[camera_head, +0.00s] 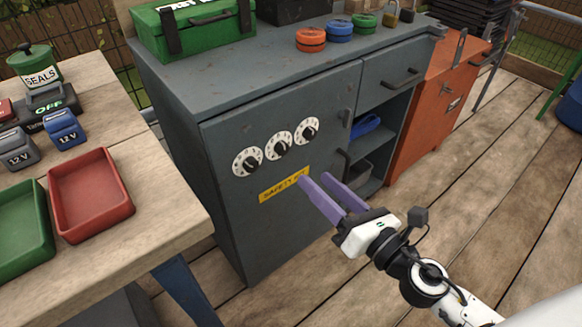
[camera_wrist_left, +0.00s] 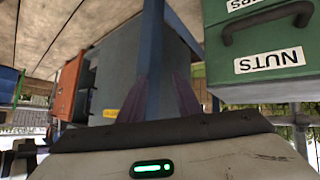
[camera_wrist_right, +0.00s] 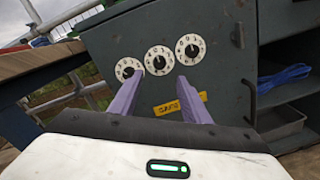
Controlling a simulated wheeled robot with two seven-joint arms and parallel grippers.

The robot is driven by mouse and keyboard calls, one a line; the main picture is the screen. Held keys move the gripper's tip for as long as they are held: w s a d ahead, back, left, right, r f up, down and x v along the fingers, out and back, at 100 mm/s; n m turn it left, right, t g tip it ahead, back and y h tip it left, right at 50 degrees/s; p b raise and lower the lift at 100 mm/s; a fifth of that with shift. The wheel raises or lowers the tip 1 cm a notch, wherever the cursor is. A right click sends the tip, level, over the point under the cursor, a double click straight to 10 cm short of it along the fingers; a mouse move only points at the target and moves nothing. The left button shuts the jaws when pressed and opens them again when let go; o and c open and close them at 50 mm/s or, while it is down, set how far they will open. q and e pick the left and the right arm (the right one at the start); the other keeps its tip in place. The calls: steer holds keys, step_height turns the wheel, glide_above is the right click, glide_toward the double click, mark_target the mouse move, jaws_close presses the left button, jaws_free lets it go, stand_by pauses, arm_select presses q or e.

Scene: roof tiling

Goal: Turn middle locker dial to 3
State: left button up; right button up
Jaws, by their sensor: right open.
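The grey locker (camera_head: 300,240) has three white dials with black knobs in a row on its door. The middle dial (camera_head: 279,145) sits between the left dial (camera_head: 247,162) and the right dial (camera_head: 306,131). All three also show in the right wrist view, with the middle dial (camera_wrist_right: 159,60) beyond and between the fingertips. Its numbers are too small to read surely. My right gripper (camera_head: 313,179) is open and empty, apart from the dials, near the yellow safety label (camera_head: 285,184). My left gripper (camera_wrist_left: 160,85) shows only in its wrist view, fingers apart and empty.
A wooden table (camera_head: 150,185) with a red tray (camera_head: 90,193) and a green tray (camera_head: 22,230) stands at the left. A green toolbox (camera_head: 195,30) sits on the locker top. A green NUTS box (camera_wrist_left: 265,60) is close beside my left gripper.

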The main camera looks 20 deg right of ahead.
mark_target(285, 150)
steer(key=p+x, duration=0.2)
steer(key=x, duration=0.8)
steer(key=shift+w, duration=0.1)
arm_select(q)
steer(key=shift+a+r, duration=0.1)
steer(key=shift+r, duration=0.2)
arm_select(e)
steer(key=c, duration=1)
arm_select(q)
steer(key=shift+r, duration=0.1)
arm_select(e)
steer(key=shift+c, duration=0.2)
